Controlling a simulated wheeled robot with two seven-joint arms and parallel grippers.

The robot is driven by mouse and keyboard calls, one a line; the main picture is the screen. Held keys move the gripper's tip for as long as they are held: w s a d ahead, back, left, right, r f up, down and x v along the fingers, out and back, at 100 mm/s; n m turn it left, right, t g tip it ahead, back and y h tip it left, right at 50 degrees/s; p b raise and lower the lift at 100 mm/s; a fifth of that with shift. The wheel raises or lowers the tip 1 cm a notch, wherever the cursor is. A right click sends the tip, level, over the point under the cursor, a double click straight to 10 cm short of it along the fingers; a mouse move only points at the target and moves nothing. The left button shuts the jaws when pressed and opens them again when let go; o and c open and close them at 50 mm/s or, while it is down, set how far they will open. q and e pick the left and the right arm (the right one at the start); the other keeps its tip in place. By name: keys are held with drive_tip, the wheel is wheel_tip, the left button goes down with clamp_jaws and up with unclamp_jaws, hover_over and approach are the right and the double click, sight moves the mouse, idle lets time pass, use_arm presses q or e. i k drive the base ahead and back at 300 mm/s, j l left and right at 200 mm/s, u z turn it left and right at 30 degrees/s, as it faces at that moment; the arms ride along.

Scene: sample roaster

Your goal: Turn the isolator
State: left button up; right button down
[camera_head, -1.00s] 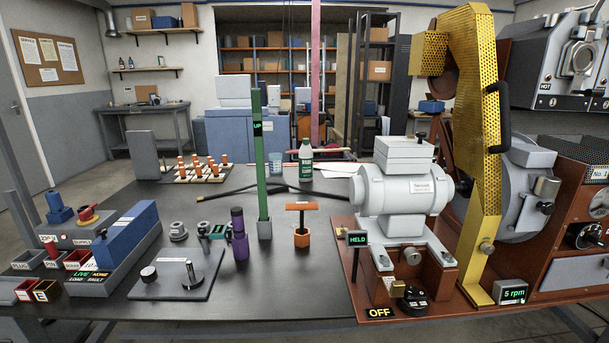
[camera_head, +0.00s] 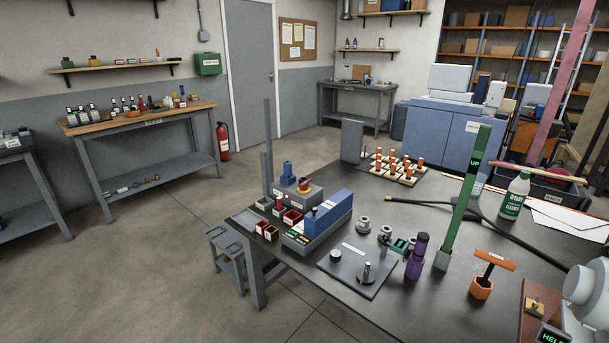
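No part labelled as the isolator is readable in this view. A red knob on a yellow plate (camera_head: 303,186) sits on the grey box at the left end of the black table. I cannot tell whether it is the isolator. The black rotary knob beside the "OFF" sign, seen earlier on the roaster's base, is outside the picture. Only the left edge of the roaster's red-brown base (camera_head: 528,325) shows at the lower right, with a "HELD" display (camera_head: 553,336) cut by the frame's bottom edge. Neither of my grippers is in view.
The black table (camera_head: 330,285) holds a blue block (camera_head: 327,215), a purple bottle (camera_head: 416,257), a green "UP" post (camera_head: 465,200) and an orange-handled tool (camera_head: 490,268). A small stool (camera_head: 228,250) stands at its left. The floor on the left is open, up to a wooden-topped bench (camera_head: 140,120).

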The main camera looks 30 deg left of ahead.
sight(303, 185)
drive_tip(key=u, duration=0.9)
drive_tip(key=i+j, duration=0.25)
drive_tip(key=i, duration=0.15)
